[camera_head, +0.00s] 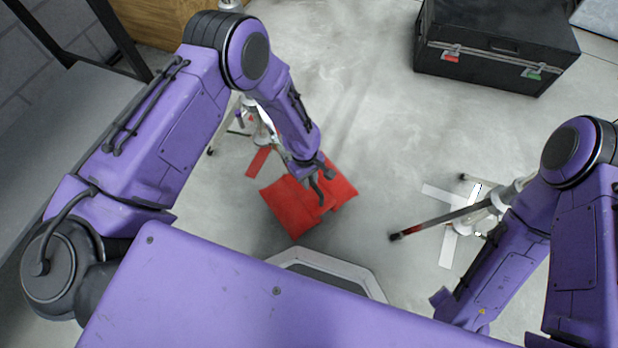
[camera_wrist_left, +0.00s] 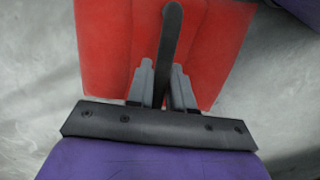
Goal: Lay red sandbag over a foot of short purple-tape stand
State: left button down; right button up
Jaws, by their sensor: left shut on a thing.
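The red sandbag (camera_head: 290,208) shows in the head view at the middle, its two halves hanging or lying below my left gripper (camera_head: 318,182). In the left wrist view the red sandbag (camera_wrist_left: 105,50) fills the upper middle, and a dark strap (camera_wrist_left: 171,45) runs between the fingers of my left gripper (camera_wrist_left: 163,75). That gripper is shut on the strap. I cannot tell whether the bag touches the floor. One light stand (camera_head: 262,135) is partly hidden behind my left arm; another (camera_head: 480,210) is at the right. My right gripper's fingers are not visible.
Red tape (camera_head: 258,162) lies on the floor by the left stand, white tape (camera_head: 447,248) under the right one. A dark-tipped leg (camera_head: 420,228) reaches left from the right stand. A black case (camera_head: 497,45) stands at the back right. Floor between is clear.

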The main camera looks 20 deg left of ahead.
pick_arm(q)
jog(key=shift+w+f+b, duration=0.1)
jog(key=shift+f+b, duration=0.75)
jog(key=shift+f, duration=0.3)
jog(key=c, duration=0.9)
grip_release()
jog(key=shift+s+f, duration=0.2)
jog(key=r+p, duration=0.1)
jog(key=r, duration=0.2)
jog(key=a+r+p, duration=0.1)
jog(key=r+p, duration=0.1)
jog(key=r, duration=0.2)
jog(key=w+r+p, duration=0.1)
jog(key=r+p, duration=0.1)
jog(key=r, duration=0.1)
jog(key=shift+a+r, duration=0.15)
jog(key=shift+r, duration=0.25)
jog(key=shift+w, duration=0.1)
